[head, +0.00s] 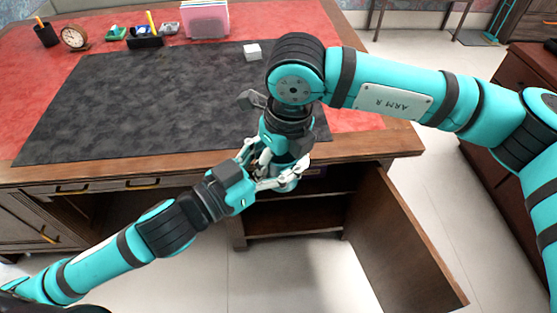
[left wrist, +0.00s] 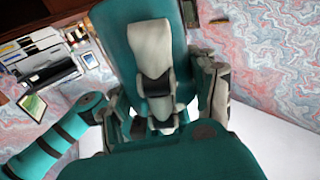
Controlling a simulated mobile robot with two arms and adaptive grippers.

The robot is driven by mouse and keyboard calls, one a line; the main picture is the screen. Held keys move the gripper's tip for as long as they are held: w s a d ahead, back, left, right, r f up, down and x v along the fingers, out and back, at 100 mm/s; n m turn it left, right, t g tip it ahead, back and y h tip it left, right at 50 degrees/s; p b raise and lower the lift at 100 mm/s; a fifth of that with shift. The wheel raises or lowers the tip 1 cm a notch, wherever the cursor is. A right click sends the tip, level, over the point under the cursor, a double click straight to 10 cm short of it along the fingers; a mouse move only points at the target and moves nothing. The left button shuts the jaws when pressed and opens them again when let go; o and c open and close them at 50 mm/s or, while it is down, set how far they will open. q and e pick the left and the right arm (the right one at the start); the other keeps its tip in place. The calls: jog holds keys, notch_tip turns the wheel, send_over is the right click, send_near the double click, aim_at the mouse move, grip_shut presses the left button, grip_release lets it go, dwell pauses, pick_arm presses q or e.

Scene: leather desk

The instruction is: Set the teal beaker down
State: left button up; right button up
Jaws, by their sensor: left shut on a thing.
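My left gripper (head: 264,170) reaches in from the lower left, in front of the desk's front edge. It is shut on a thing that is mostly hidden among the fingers. The teal beaker's outline cannot be told clearly from the teal arm parts around it. My right gripper (head: 283,176) points down at the same spot, and its fingers overlap those of the left. Whether the right fingers are open or shut is hidden. In the left wrist view, pale and dark finger parts (left wrist: 163,105) crowd against large teal surfaces.
The wooden desk has a red top and a dark mat (head: 150,95), mostly bare. A white box (head: 252,51), pink file holder (head: 205,20), black organizer (head: 145,38), clock (head: 73,38) and pen cup (head: 45,34) stand toward the back. A cabinet door (head: 405,235) hangs open below.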

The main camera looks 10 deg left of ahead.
jog(key=shift+s+a, duration=0.15)
jog(key=shift+s, duration=0.05)
jog(key=c, duration=0.6)
pick_arm(q)
jog(key=o, duration=1.2)
jog(key=shift+o, duration=1)
pick_arm(e)
jog(key=shift+w, duration=0.1)
